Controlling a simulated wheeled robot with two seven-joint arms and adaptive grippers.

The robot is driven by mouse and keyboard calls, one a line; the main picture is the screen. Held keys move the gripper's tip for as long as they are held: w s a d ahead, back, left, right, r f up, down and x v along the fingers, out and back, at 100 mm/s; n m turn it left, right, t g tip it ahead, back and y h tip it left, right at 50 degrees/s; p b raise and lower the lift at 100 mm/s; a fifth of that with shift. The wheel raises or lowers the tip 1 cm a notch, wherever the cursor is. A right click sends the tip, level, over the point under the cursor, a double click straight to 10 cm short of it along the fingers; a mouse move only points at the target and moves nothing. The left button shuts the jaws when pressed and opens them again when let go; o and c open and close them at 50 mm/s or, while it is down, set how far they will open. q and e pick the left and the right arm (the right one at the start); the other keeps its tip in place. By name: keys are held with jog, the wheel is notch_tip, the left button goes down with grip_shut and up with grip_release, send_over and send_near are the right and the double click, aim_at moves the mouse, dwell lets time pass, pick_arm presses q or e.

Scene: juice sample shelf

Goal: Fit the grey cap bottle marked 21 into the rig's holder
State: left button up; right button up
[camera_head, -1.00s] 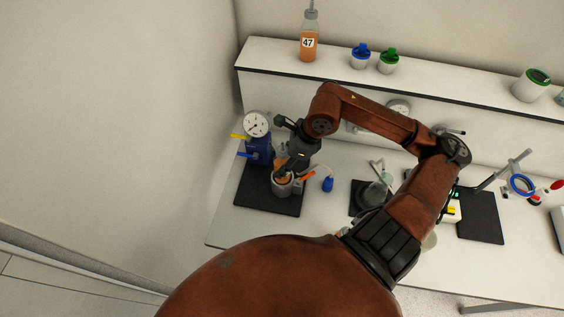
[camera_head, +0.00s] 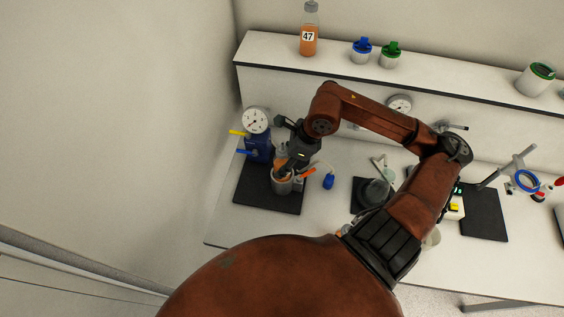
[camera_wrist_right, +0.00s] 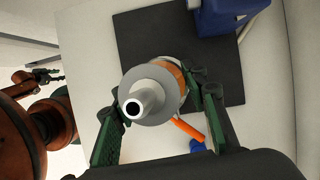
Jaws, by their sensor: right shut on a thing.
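My right gripper (camera_head: 284,167) reaches down over the rig's holder (camera_head: 282,186), a grey cup on a black base. In the right wrist view its green-padded fingers (camera_wrist_right: 158,112) are on either side of the grey cap bottle (camera_wrist_right: 150,92), and it is shut on the bottle. The bottle's grey cap and neck face the wrist camera, with orange contents showing beyond. The bottle's lower end is at the holder, but the fingers and cap hide how deep it sits. Its number is not visible.
The rig has a blue body (camera_head: 259,147) and a round dial (camera_head: 256,120) behind the holder. An orange lever (camera_head: 307,173) and a blue bulb (camera_head: 328,181) lie close on the right. A bottle marked 47 (camera_head: 308,41) and lidded jars stand on the shelf (camera_head: 270,57).

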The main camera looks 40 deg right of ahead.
aim_at(282, 158)
jog(key=shift+f+b, duration=0.7)
jog(key=shift+f, duration=0.05)
dwell(0.7)
jog(key=shift+f+b, duration=0.95)
jog(key=shift+b, duration=0.05)
jog(key=shift+r, duration=0.1)
jog(key=shift+r+p, duration=1.7)
jog(key=shift+r, duration=1.6)
jog(key=shift+f+b, duration=0.1)
jog(key=shift+b, duration=0.45)
jog(key=shift+f+b, duration=2)
jog(key=shift+f, duration=0.35)
